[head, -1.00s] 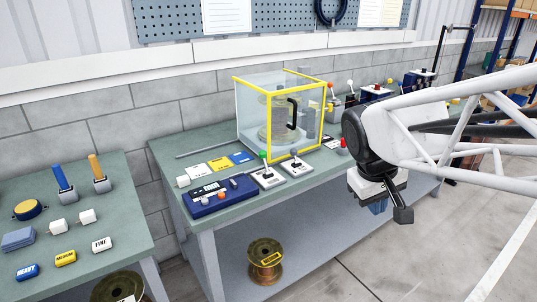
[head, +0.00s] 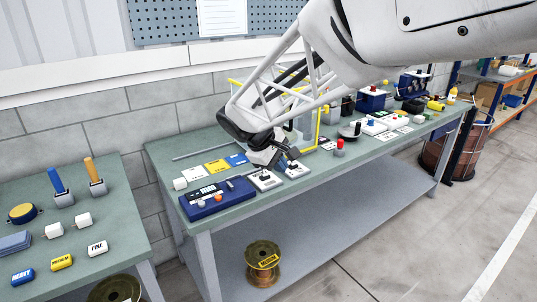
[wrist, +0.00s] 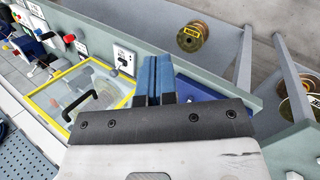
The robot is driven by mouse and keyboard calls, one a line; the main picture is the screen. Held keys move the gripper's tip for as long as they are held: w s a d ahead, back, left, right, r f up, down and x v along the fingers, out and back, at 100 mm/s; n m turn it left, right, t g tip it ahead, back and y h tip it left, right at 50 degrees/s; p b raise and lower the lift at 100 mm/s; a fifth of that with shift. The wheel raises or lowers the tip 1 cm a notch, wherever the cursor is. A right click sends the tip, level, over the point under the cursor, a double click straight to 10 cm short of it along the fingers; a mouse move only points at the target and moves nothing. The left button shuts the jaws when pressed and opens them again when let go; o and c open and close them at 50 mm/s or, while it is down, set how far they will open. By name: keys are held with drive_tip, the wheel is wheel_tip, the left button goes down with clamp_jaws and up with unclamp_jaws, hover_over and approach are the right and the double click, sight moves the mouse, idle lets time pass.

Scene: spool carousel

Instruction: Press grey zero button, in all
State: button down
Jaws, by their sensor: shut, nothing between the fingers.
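The blue counter box (head: 216,199) lies near the left end of the middle green bench. I cannot read a zero label on either. My gripper (head: 290,154) is above the bench, right of the box and over the white lever plates. In the wrist view my gripper's blue fingers (wrist: 153,62) are together and empty. Part of the blue box (wrist: 195,90) shows beside them; its buttons are hidden there.
White lever plates (head: 264,181) stand right of the box. The yellow-framed clear case (wrist: 85,95) is behind, mostly hidden by my arm in the head view. A wire spool (head: 262,262) sits on the lower shelf.

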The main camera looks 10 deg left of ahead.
drive_tip(key=w+a+f+n+t, duration=0.1)
drive_tip(key=w+a+f+n, duration=0.1)
drive_tip(key=a, duration=0.4)
drive_tip(key=w+a+f+n, duration=0.1)
drive_tip(key=a, duration=0.6)
drive_tip(key=n+t, duration=0.2)
drive_tip(key=n, duration=0.1)
hover_over(202, 204)
drive_tip(key=shift+h, duration=0.4)
wheel_tip(202, 204, down, 4)
drive_tip(key=shift+a+f, duration=0.1)
drive_tip(key=shift+f, duration=0.1)
drive_tip(key=shift+f, duration=4.35)
drive_tip(key=shift+f, duration=0.95)
drive_tip(key=shift+r, duration=0.9)
